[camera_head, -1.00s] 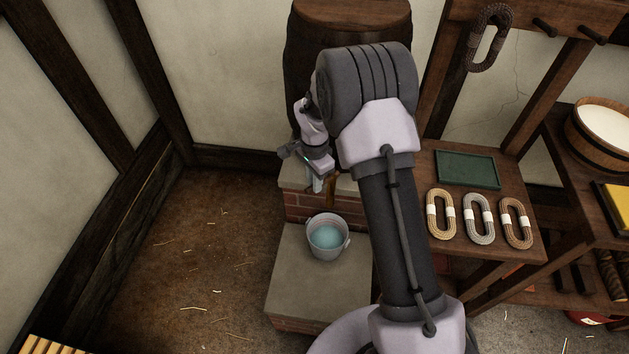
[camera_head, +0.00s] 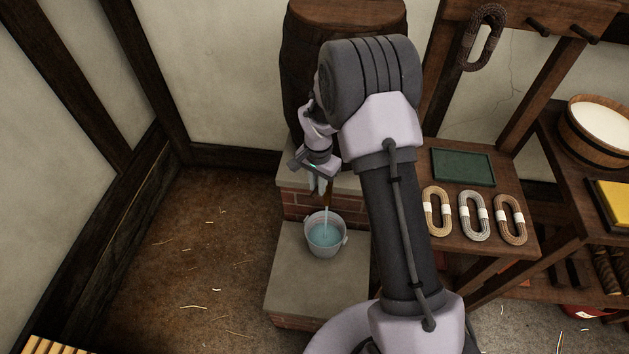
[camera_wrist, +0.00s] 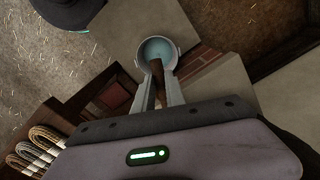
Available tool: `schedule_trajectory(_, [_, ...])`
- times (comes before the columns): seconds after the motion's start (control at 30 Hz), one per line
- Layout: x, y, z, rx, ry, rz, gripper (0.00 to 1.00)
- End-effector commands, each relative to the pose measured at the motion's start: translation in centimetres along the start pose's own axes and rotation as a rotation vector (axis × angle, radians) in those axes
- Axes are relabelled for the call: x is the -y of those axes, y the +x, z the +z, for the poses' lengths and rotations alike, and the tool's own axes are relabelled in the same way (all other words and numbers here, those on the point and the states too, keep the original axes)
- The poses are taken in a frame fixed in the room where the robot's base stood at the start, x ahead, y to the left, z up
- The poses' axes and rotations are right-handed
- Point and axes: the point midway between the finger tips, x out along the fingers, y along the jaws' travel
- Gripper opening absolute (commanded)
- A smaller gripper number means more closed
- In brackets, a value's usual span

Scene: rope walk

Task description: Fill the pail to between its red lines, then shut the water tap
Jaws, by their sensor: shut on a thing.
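The grey pail (camera_head: 325,252) stands upright on the low stone-topped step, below the tap. Bluish water shows inside it, and a thin pale stream (camera_head: 327,213) falls into it. I cannot make out the red lines or the level against them. The brown wooden tap (camera_wrist: 157,72) shows in the wrist view between my fingers, partly hidden by them. My gripper (camera_head: 322,187) is above and behind the pail, shut on the tap. In the wrist view the pail (camera_wrist: 138,61) lies just beyond the fingertips (camera_wrist: 160,98).
A dark barrel (camera_head: 300,75) stands behind my arm. The brick-fronted step (camera_head: 290,290) bears the pail. To the right, a wooden bench holds several rope coils (camera_head: 472,216) and a green tray (camera_head: 463,167). The floor at left is clear except for straw.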

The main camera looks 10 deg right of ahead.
Motion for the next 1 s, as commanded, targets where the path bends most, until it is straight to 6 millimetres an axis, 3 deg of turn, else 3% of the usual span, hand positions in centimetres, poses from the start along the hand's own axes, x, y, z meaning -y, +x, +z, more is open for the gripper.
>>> schedule_trajectory(0.3, [-0.82, -0.10, -0.09, -0.001, -0.132, -0.001, 0.00])
schedule_trajectory(0.87, [-1.01, -0.06, -0.14, -0.001, -0.164, -0.001, 0.00])
schedule_trajectory(0.9, [-1.01, -0.06, -0.14, -0.001, -0.163, -0.001, 0.23])
schedule_trajectory(1.0, [-1.02, -0.05, -0.13, -0.001, -0.163, -0.001, 0.37])
